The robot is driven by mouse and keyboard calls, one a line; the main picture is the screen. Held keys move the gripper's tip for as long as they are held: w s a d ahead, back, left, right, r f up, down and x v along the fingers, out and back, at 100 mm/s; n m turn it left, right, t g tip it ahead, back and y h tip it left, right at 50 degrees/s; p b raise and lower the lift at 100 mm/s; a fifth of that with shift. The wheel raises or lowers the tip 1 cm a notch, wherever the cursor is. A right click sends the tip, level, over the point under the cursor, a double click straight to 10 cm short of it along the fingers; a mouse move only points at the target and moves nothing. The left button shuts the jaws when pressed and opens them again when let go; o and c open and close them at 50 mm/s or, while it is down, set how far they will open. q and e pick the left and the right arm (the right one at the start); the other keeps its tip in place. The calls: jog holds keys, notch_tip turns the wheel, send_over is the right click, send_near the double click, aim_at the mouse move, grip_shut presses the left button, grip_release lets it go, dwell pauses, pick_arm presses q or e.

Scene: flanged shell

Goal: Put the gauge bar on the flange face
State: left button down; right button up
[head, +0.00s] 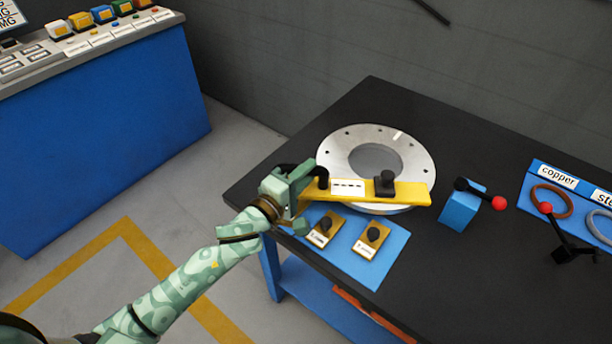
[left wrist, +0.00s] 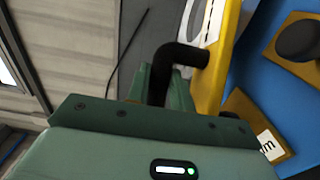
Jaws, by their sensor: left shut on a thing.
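The gauge bar (head: 412,192) is a long yellow bar with a white label and black knobs. It lies across the near part of the round silver flange face (head: 418,152) in the head view; whether it touches the face I cannot tell. My left gripper (head: 300,184) is at the bar's left end, shut on its black bent handle. In the left wrist view the handle (left wrist: 182,56) rises from between the jaws beside the yellow bar (left wrist: 212,80). My right gripper is not in view.
Two small yellow blocks with black knobs, a left one (head: 325,230) and a right one (head: 371,241), sit on a blue mat (head: 394,252) in front. A blue block (head: 460,208) with a red-tipped lever stands to the right. A copper ring (head: 551,200) lies farther right.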

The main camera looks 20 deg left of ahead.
pick_arm(q)
jog(key=shift+r, duration=0.25)
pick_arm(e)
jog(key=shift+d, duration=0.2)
pick_arm(q)
jog(key=shift+f, duration=0.15)
jog(key=c, duration=1.2)
grip_release()
jog(key=shift+f, duration=0.1)
jog(key=shift+c, duration=0.2)
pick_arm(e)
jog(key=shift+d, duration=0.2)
